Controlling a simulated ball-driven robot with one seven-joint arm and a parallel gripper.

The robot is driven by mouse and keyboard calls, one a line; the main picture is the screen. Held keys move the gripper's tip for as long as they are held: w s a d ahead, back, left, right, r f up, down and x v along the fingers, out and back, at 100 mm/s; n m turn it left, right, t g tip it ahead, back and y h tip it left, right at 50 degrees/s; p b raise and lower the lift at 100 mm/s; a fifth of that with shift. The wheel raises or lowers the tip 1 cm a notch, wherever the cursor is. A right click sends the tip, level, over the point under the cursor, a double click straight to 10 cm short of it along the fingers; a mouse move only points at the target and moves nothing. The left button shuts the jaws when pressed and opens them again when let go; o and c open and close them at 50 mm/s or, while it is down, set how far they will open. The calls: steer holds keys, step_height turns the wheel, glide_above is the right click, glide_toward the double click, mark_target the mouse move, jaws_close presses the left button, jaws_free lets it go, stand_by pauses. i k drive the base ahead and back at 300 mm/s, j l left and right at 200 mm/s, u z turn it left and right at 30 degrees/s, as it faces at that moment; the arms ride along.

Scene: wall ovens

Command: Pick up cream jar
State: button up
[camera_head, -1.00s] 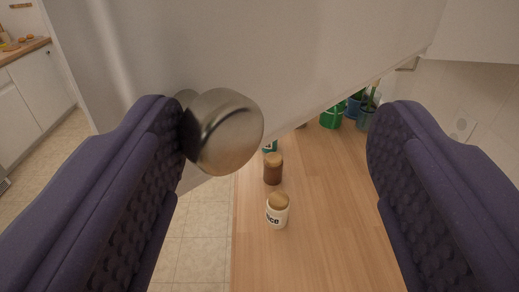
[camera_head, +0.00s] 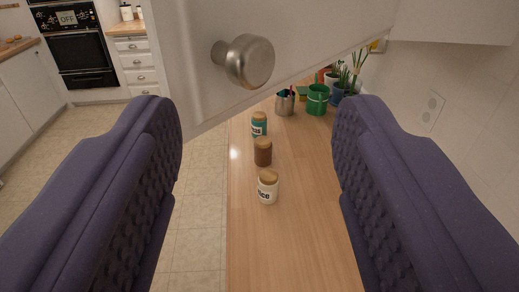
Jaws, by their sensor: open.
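The cream jar (camera_head: 268,188) has a tan lid and dark lettering. It stands upright on the wooden counter (camera_head: 300,235), the nearest of a row of jars. My gripper (camera_head: 255,150) is open, its two purple padded fingers on either side of the view. The jar appears between the fingers in the picture but farther off, and nothing is held. A brown jar (camera_head: 263,153) and a teal jar (camera_head: 259,124) stand behind it.
An open white cabinet door with a round metal knob (camera_head: 249,62) hangs above the counter. A metal cup (camera_head: 285,103), a green pot (camera_head: 317,99) and plants stand farther back. A tiled wall with an outlet (camera_head: 432,109) bounds the right; open floor lies left.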

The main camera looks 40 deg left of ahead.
mark_target(268, 179)
steer(key=k+l, duration=0.35)
steer(key=l, duration=0.15)
steer(key=k+l, duration=0.4)
steer(key=l, duration=0.1)
